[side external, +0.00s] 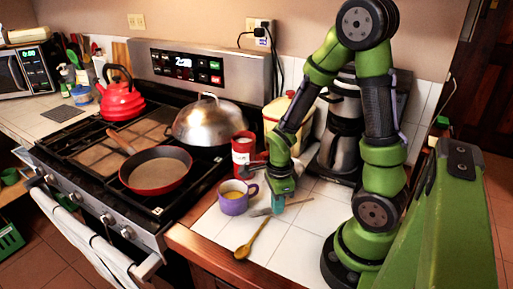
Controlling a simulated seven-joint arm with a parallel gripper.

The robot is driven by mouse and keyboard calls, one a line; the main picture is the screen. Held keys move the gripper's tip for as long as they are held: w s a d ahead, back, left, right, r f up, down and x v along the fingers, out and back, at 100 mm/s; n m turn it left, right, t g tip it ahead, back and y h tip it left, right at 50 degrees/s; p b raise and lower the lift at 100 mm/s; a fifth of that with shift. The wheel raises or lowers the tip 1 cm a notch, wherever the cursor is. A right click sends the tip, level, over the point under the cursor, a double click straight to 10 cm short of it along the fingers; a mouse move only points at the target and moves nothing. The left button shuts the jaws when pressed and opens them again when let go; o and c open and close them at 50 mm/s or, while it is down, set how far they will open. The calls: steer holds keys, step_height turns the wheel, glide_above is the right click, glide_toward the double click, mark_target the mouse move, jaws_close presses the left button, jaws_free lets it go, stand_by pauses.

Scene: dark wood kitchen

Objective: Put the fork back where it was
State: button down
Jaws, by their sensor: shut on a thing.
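My gripper (278,207) points down at the tiled counter, just right of the purple mug. It is shut on a thin grey utensil that I take to be the fork (262,212). The fork lies roughly level, sticking out on both sides of the fingers. It is at or just above the tiles; I cannot tell whether it touches them. Its middle is hidden by the fingers, and its tines are too small to make out.
A purple mug (234,199) and a red canister (243,154) stand left of my gripper. A wooden spoon (250,240) lies in front. A coffee machine (343,125) stands behind. The stove holds a red pan (156,171), a domed lid (208,122) and a red kettle (121,97).

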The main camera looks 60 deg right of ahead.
steer(key=shift+f, duration=0.45)
steer(key=c, duration=1.2)
jaws_free()
steer(key=shift+o, duration=0.2)
step_height(320, 180, up, 17)
steer(key=a+r+n+t+y, duration=0.1)
steer(key=a+r+n+t, duration=0.2)
steer(key=n, duration=0.8)
steer(key=a+r+n+t+y, duration=0.1)
steer(key=a+r+n+t, duration=0.3)
steer(key=n, duration=0.8)
steer(key=a, duration=0.2)
steer(key=shift+a, duration=0.4)
